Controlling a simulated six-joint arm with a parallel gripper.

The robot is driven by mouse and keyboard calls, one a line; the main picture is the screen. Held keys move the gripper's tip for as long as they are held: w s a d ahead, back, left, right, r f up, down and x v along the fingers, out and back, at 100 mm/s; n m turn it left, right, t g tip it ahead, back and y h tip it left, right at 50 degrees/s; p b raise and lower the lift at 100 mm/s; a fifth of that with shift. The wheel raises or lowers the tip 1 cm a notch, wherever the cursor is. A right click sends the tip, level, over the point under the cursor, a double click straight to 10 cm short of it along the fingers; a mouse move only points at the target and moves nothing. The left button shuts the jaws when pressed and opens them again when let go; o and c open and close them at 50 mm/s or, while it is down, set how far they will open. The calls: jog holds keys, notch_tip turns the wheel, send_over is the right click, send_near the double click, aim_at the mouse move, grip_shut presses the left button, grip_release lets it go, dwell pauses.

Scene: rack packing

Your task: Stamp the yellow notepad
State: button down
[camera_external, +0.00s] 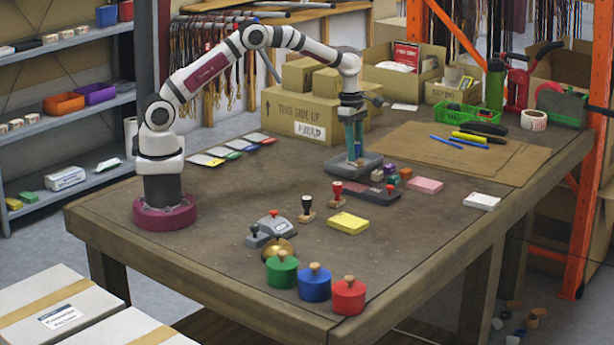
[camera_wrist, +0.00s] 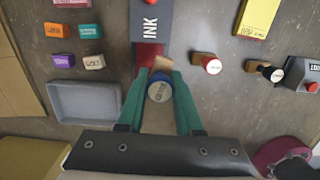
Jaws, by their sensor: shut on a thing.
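The yellow notepad (camera_external: 348,223) lies flat on the table, in front of the ink pad. It also shows at the top right of the wrist view (camera_wrist: 258,14). My gripper (camera_external: 356,157) has teal fingers and is shut on a stamp with a blue round top (camera_wrist: 160,90) and a wooden part. In the wrist view the stamp is beside the near end of the open ink pad (camera_wrist: 149,50), whose lid reads INK. I cannot tell whether it touches the pad. The external view barely shows the held stamp. The notepad is apart from my gripper.
A grey tray (camera_wrist: 87,85) lies beside my gripper. Red-topped (camera_external: 336,194) and black-topped (camera_external: 307,208) stamps stand near the notepad. Small coloured blocks (camera_external: 393,180) and a pink pad (camera_external: 425,185) lie right of the ink pad. A bell (camera_external: 278,251) and coloured pots (camera_external: 314,283) stand in front.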

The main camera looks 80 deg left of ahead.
jog(key=shift+w+a+f+n, duration=0.15)
jog(key=shift+a+f+n, duration=0.2)
jog(key=shift+f, duration=0.7)
jog(key=shift+w+a+f+n, duration=0.25)
jog(key=shift+f+n, duration=0.2)
jog(key=shift+f, duration=0.6)
jog(key=shift+w+a+f+n, duration=0.1)
jog(key=shift+a+f+n, duration=0.3)
jog(key=shift+f, duration=0.65)
jog(key=shift+d+f, duration=0.1)
jog(key=shift+f, duration=0.55)
notch_tip(320, 180, up, 7)
jog(key=shift+d+r, duration=0.1)
jog(key=s+d+m, duration=0.3)
jog(key=d+m, duration=0.2)
jog(key=d, duration=0.5)
jog(key=s+d+m, duration=0.3)
jog(key=d+m, duration=0.1)
jog(key=d, duration=0.7)
jog(key=shift+g+h, duration=0.3)
jog(key=shift+s+a+f, duration=0.1)
jog(key=shift+f, duration=1.3)
jog(key=shift+s+a+f, duration=0.1)
jog(key=shift+f, duration=1.3)
